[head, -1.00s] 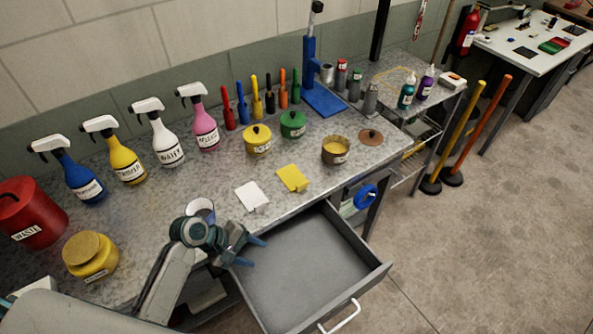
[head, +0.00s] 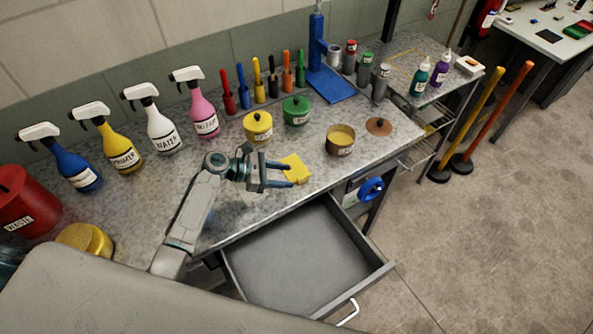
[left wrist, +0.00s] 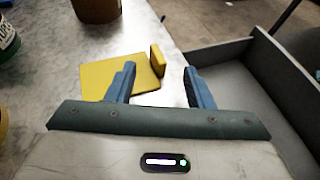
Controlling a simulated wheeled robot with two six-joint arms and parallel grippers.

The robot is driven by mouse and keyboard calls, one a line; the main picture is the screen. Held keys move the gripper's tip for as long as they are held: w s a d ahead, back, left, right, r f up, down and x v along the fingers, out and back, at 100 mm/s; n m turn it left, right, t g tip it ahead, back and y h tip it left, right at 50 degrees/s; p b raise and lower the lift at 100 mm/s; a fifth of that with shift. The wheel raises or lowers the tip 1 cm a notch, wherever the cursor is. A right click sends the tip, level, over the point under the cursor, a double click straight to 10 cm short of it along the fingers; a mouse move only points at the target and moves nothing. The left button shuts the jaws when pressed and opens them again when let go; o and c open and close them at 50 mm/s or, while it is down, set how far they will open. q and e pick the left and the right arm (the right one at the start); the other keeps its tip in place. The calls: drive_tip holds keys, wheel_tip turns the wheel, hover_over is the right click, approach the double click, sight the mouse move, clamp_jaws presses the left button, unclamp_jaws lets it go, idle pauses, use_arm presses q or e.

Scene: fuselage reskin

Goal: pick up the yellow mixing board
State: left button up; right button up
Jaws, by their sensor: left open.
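The yellow mixing board (head: 297,168) lies flat on the grey speckled bench, near its front edge. In the left wrist view the yellow mixing board (left wrist: 112,79) shows a raised yellow block or handle at its right end. My left gripper (head: 287,174) is at the board's left side in the head view, its blue fingers apart. My right gripper does not show.
An open, empty drawer (head: 290,262) juts out below the bench edge. A brown pot (head: 340,141), a yellow lidded pot (head: 257,128) and a green lidded pot (head: 296,111) stand behind the board. Several spray bottles line the back left.

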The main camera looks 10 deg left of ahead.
sight(297, 182)
use_arm(q)
drive_tip(key=b+x, duration=0.4)
drive_tip(key=shift+w+d+f, duration=0.15)
drive_tip(key=shift+w+f, duration=0.05)
drive_tip(key=shift+f, duration=0.2)
drive_tip(key=shift+w+d, duration=0.1)
drive_tip(key=shift+d, duration=0.15)
drive_tip(key=c, duration=0.3)
clamp_jaws()
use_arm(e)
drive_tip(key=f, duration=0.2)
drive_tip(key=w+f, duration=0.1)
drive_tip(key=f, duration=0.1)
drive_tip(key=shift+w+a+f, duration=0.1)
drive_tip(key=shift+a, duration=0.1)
